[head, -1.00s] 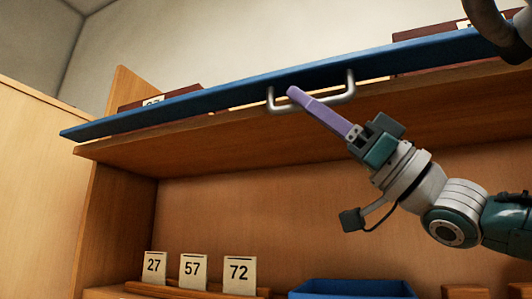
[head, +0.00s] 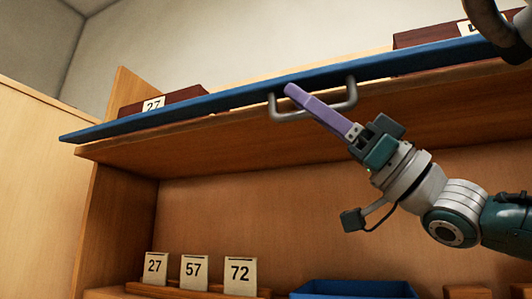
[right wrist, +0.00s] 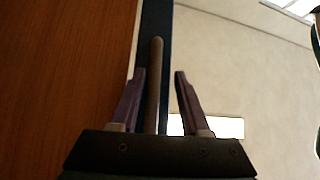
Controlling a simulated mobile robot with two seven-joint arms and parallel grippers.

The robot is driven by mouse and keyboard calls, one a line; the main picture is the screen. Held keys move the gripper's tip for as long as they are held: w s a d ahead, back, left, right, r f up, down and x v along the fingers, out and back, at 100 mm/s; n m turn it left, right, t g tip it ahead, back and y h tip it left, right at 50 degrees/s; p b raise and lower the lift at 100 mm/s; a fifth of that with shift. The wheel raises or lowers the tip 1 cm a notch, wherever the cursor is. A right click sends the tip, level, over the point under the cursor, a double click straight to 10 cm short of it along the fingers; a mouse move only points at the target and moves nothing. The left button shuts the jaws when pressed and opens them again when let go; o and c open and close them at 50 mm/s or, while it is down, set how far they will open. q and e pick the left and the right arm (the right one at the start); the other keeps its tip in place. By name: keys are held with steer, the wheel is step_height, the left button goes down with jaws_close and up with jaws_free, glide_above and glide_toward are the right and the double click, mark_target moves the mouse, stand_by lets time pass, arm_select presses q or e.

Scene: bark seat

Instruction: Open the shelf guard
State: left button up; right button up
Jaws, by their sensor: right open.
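The shelf guard (head: 225,98) is a long blue panel along the front edge of the upper shelf, in the head view. A grey metal U-shaped handle (head: 333,108) sticks out from it. My right gripper (head: 289,89), with purple fingers, is at the left part of this handle. In the right wrist view the open fingers (right wrist: 159,75) stand on either side of the handle's bar (right wrist: 154,95), with a gap visible on both sides.
Dark red boxes stand on the upper shelf behind the guard, one labelled 27 (head: 153,105). Below are number cards 27, 57 and 72 (head: 240,271) and a blue tray (head: 350,289). A wooden side wall (head: 40,185) stands at left.

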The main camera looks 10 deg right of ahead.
steer(key=b+v, duration=0.4)
steer(key=v, duration=0.6)
steer(key=shift+w, duration=0.1)
